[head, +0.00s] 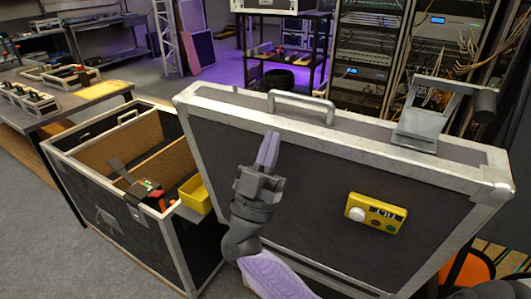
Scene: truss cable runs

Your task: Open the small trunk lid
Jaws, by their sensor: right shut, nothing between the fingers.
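A large dark panel with silver metal edging (310,208) stands tilted up, a grey handle (302,105) on its top edge; it looks like a trunk lid, but its hinge is not clear. A yellow box marked TILT (376,213) is on its face. Left of it is an open dark trunk (95,218) with metal edges and tan inner walls. My right gripper (268,148) is shut and empty, fingers pointing up, in front of the panel's left part, below the handle. I cannot tell whether it touches the panel. My left gripper is out of view.
The trunk holds a yellow bin (195,195) and small items. A workbench (60,105) stands at the left, equipment racks (365,60) behind the panel. A grey bracket-like part (420,122) shows at the panel's top right. Grey floor is open at lower left.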

